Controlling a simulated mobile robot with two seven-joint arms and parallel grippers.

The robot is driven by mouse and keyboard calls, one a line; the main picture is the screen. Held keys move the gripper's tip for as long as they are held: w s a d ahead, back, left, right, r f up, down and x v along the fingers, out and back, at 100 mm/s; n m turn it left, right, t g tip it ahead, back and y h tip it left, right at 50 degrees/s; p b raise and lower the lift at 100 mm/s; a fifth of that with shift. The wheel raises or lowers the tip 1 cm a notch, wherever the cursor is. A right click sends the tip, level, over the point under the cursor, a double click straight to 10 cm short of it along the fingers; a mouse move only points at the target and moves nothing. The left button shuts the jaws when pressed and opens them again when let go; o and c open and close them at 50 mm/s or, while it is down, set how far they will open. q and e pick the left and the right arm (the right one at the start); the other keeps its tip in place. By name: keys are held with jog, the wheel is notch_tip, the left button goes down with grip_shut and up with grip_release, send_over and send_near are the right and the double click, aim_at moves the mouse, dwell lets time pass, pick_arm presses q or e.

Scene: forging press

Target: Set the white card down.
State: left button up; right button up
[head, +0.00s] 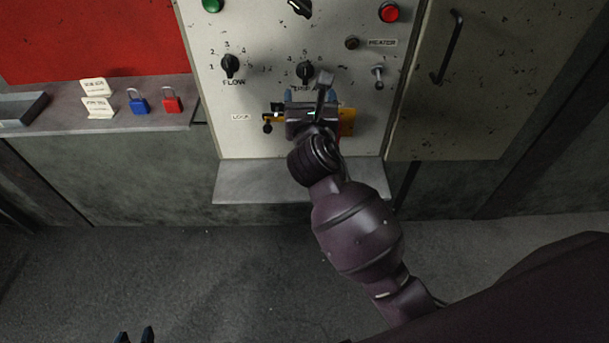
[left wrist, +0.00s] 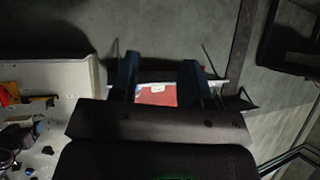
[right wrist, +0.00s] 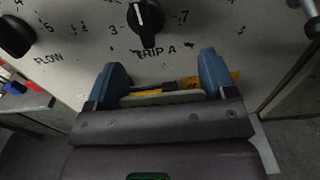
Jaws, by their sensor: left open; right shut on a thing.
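My right gripper (head: 308,98) is at the panel, below the TRIP knob and to the right of the LOCK label. In the right wrist view its blue fingers (right wrist: 163,82) are shut on a pale, flat thing, seen edge-on, which looks like the white card (right wrist: 160,98). Most of it is hidden behind the gripper body. My left gripper (head: 135,336) shows only its dark fingertips at the bottom edge of the head view. In the left wrist view it is open and empty (left wrist: 160,80), with a red surface seen beyond it.
A ledge (head: 150,118) at left bears two white tags (head: 95,87), a blue padlock (head: 139,104) and a red padlock (head: 172,103). A yellow piece (head: 347,121) is behind my right gripper. A bare shelf (head: 250,185) juts out below the panel.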

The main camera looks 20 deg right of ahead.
notch_tip(320, 180, down, 15)
jog(key=b, duration=0.5)
jog(key=shift+d+b, duration=0.1)
jog(key=shift+b, duration=0.2)
notch_tip(320, 180, down, 4)
jog(key=shift+s+r+b, duration=0.1)
jog(key=shift+b, duration=0.9)
jog(key=shift+f, duration=0.3)
jog(key=shift+r, duration=0.25)
jog(key=shift+f, duration=0.25)
jog(key=o, duration=0.8)
pick_arm(q)
notch_tip(320, 180, down, 7)
jog(key=shift+d+g, duration=0.3)
jog(key=shift+d, duration=0.05)
pick_arm(e)
jog(key=shift+o, duration=0.2)
